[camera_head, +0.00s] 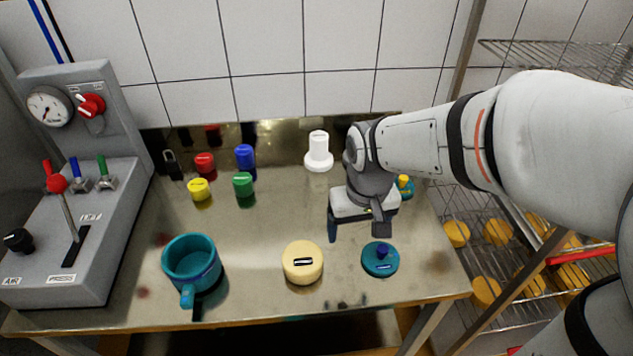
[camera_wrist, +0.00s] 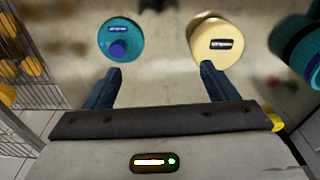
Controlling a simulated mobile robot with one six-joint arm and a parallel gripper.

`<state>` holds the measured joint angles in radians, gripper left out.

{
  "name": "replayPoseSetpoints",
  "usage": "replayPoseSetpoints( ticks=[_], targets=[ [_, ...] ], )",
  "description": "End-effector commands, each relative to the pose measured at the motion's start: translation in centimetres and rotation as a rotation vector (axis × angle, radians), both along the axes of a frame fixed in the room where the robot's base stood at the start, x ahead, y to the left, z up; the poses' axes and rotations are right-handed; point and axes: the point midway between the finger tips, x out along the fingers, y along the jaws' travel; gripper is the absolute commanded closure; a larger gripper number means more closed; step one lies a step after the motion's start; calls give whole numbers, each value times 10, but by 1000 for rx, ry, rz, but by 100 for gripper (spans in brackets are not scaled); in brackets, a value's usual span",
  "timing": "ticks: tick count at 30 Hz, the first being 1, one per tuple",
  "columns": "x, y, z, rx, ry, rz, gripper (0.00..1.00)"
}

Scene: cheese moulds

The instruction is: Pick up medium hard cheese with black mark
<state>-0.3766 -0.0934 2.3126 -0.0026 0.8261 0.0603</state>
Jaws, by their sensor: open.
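In the wrist view the cheese (camera_wrist: 217,44) is ahead of the right finger. My gripper (camera_head: 358,232) is above the table, up and to the right of the cheese in the head view. In the wrist view my gripper (camera_wrist: 155,82) has its fingers wide apart with nothing between them.
A teal mould (camera_head: 192,262) with a handle stands left of the cheese. A teal lid with a blue knob (camera_head: 380,260) lies to its right. Several coloured weights, a white piece (camera_head: 318,152) and a press (camera_head: 80,190) stand behind and left. Racks with cheeses (camera_head: 497,232) are at right.

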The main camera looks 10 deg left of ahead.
Motion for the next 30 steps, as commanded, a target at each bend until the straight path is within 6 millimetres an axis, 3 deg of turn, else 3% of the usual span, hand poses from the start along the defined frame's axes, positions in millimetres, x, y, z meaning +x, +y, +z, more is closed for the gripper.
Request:
replayPoseSetpoints(
  ticks=[1, 3, 7, 9, 14, 30],
  targets=[
    [4, 24, -8, -9, 24, 52, 16],
    [7, 52, -20, -18, 44, 108, 10],
    [7, 91, -39, -34, 71, 184, 0],
    [6, 104, -46, -39, 80, 208, 0],
    [4, 115, -59, -45, 89, 230, 0],
    [3, 110, -126, -45, 89, 230, 0]
  ],
)
